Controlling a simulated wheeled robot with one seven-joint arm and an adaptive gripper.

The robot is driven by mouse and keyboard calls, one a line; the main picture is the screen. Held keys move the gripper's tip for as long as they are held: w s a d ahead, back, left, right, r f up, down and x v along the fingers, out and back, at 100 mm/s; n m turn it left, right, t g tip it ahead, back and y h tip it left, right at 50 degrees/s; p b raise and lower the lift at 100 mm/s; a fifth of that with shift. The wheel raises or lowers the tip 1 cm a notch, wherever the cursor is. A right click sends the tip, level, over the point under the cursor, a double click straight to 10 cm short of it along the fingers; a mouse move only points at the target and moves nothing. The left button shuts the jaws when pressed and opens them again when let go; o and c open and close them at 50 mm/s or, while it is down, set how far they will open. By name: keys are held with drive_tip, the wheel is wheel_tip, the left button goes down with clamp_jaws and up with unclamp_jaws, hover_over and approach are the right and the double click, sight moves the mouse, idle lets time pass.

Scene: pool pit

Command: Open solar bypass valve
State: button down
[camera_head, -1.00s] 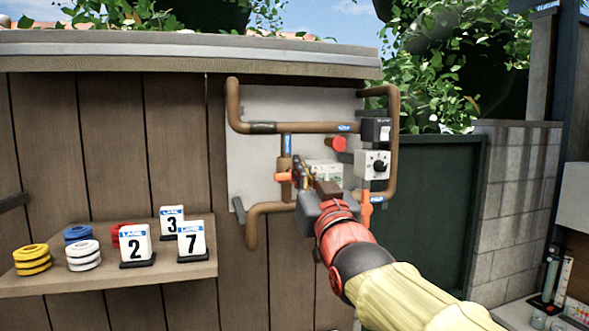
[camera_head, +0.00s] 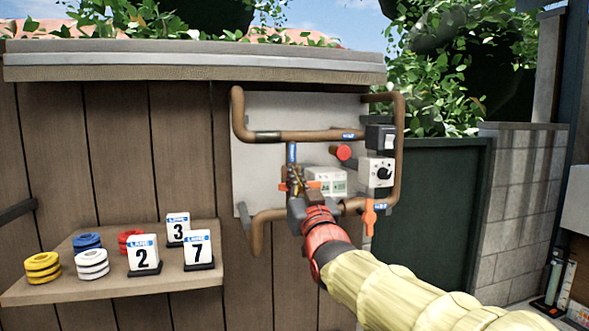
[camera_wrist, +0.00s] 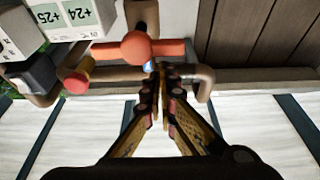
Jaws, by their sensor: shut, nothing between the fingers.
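A copper pipe assembly with valves is mounted on a pale panel (camera_head: 265,110). A short vertical pipe (camera_head: 292,152) with a blue label carries a valve with an orange handle (camera_head: 283,187). The handle lies crosswise to the pipe; it also shows in the wrist view (camera_wrist: 135,48) with a round hub. My gripper (camera_head: 296,184) is shut and empty in front of this valve and partly hides it. In the wrist view the fingertips (camera_wrist: 158,70) are together just beside the handle, near its hub; I cannot tell whether they touch. The label text is too small to read.
A second orange handle (camera_head: 370,217) hangs vertically at lower right. A red knob (camera_head: 344,152), a dial box (camera_head: 376,172) and a temperature display (camera_head: 326,180) are close by. A shelf (camera_head: 190,279) with rings and numbered markers stands left.

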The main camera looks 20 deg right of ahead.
sight(283, 189)
drive_tip(key=shift+a+f+n+y+b, duration=0.15)
drive_tip(key=shift+f+n+y+b, duration=0.2)
drive_tip(key=shift+n+b, duration=0.45)
drive_tip(key=shift+a+f+n+y+b, duration=0.1)
drive_tip(key=shift+n+y+b, duration=0.35)
drive_tip(key=shift+n+b, duration=0.35)
drive_tip(key=f+n+g+y, duration=0.1)
drive_tip(key=n, duration=0.3)
drive_tip(key=f+n+g+y, duration=0.1)
drive_tip(key=n, duration=0.3)
drive_tip(key=f+n+y, duration=0.1)
drive_tip(key=n+y, duration=0.1)
drive_tip(key=n, duration=0.2)
drive_tip(key=shift+a+n+g+p, duration=0.3)
drive_tip(key=shift+a+g+p, duration=0.05)
drive_tip(key=shift+g, duration=0.05)
drive_tip(key=n, duration=0.1)
drive_tip(key=f+n+g+p, duration=0.1)
drive_tip(key=n, duration=0.1)
drive_tip(key=n+p, duration=0.1)
drive_tip(key=n, duration=0.1)
drive_tip(key=shift+d+f+g, duration=0.3)
drive_tip(key=shift+d+g, duration=0.05)
drive_tip(key=shift+g, duration=0.05)
drive_tip(key=shift+d+f, duration=0.15)
drive_tip(key=shift+w, duration=0.1)
idle(0.5)
